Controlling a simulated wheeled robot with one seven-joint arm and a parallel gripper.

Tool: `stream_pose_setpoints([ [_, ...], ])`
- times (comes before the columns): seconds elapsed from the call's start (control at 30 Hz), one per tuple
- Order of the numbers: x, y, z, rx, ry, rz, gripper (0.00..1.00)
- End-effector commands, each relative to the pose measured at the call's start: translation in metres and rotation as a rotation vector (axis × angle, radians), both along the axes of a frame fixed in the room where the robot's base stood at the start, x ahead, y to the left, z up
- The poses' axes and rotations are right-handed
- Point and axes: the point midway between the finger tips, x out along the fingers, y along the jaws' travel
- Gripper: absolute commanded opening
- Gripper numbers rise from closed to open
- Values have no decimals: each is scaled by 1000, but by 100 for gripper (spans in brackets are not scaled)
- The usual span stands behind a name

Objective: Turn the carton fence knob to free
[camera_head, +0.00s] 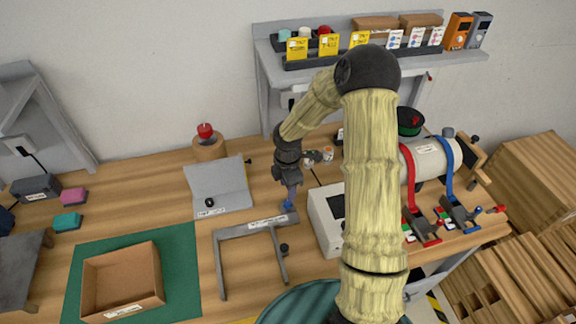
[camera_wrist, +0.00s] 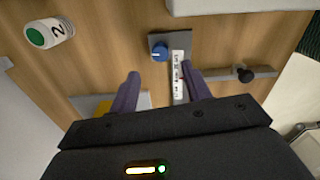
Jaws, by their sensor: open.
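A blue knob (camera_head: 288,204) sits at the right end of a grey U-shaped frame (camera_head: 240,228), which looks like the carton fence, beside a white label. In the wrist view the blue knob (camera_wrist: 159,53) sits on a dark plate, with a small white mark; its exact setting is too small to read. The label (camera_wrist: 178,78) is next to it, unreadable. My gripper (camera_head: 290,188) is just above the knob, pointing down. In the wrist view my gripper (camera_wrist: 159,74) is open, with the knob ahead between the fingertips' lines, not gripped.
A black knob (camera_wrist: 244,74) on a rod is right of the fingers. A numbered white cylinder (camera_wrist: 50,33) lies to the left. A white box (camera_head: 325,218) stands close right of the frame. An open carton (camera_head: 122,282) is on a green mat (camera_head: 185,262) at the left.

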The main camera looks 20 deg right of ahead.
Motion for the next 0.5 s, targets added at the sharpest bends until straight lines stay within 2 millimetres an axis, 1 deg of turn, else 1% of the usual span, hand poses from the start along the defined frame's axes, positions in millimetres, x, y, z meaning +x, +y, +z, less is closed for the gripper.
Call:
stream_pose_setpoints([
  [0.03,1,-1,10,0,-5,-3,48],
  [0.3,1,-1,64,-1,-5,-2,48],
  [0.4,1,-1,82,-1,-4,-1,48],
  [0.5,1,-1,95,-1,-2,-2,48],
])
